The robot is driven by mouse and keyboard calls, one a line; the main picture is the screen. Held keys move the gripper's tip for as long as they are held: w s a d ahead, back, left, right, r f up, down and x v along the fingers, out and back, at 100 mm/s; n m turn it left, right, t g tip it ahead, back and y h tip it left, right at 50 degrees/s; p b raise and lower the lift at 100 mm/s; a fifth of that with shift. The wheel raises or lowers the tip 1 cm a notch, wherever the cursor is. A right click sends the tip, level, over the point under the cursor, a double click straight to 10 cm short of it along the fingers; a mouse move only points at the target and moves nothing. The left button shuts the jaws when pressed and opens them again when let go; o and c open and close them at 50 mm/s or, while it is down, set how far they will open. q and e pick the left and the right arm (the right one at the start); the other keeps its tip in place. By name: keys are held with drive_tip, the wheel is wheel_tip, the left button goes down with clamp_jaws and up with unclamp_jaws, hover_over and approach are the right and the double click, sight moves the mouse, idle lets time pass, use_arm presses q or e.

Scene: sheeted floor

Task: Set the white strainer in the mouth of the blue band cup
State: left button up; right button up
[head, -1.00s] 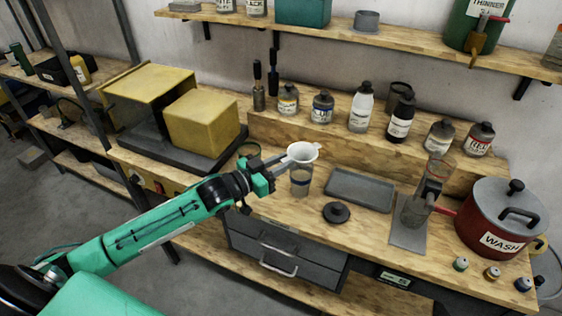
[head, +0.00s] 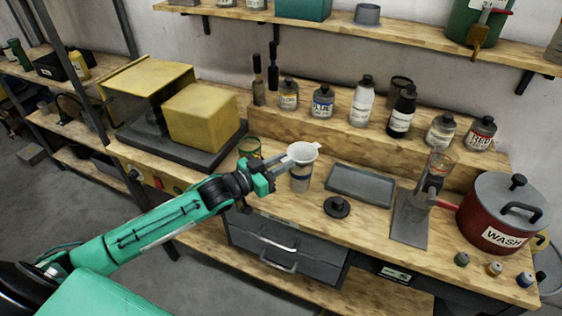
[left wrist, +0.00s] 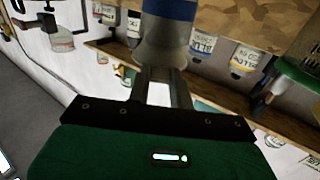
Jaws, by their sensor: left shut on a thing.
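The white strainer (head: 304,151) is a small funnel shape with a wide rim. It is upright at the mouth of the clear blue band cup (head: 300,183), which stands on the bench. I cannot tell whether the strainer rests on the cup's rim or sits just above it. My left gripper (head: 284,162) comes in from the left and is shut on the strainer. In the left wrist view, the gripper fingers (left wrist: 162,85) reach toward a pale shape below the cup's blue band (left wrist: 170,9). My right gripper is not in view.
A green-rimmed cup (head: 249,148) stands left of the gripper. A grey tray (head: 360,185) and a black round lid (head: 337,207) lie to the right. A red-rimmed cup (head: 441,160), a red WASH pot (head: 502,215) and small jars are farther right. Bottles line the raised shelf behind.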

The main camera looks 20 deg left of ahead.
use_arm(q)
drive_tip(key=shift+f+b, duration=0.35)
drive_tip(key=shift+f, duration=0.35)
drive_tip(key=o, duration=0.8)
drive_tip(key=shift+o, duration=0.2)
drive_tip(key=b+v, duration=0.3)
drive_tip(key=v, duration=1)
drive_tip(key=shift+s+a, duration=0.25)
drive_tip(key=shift+s, duration=0.1)
drive_tip(key=shift+f, duration=0.1)
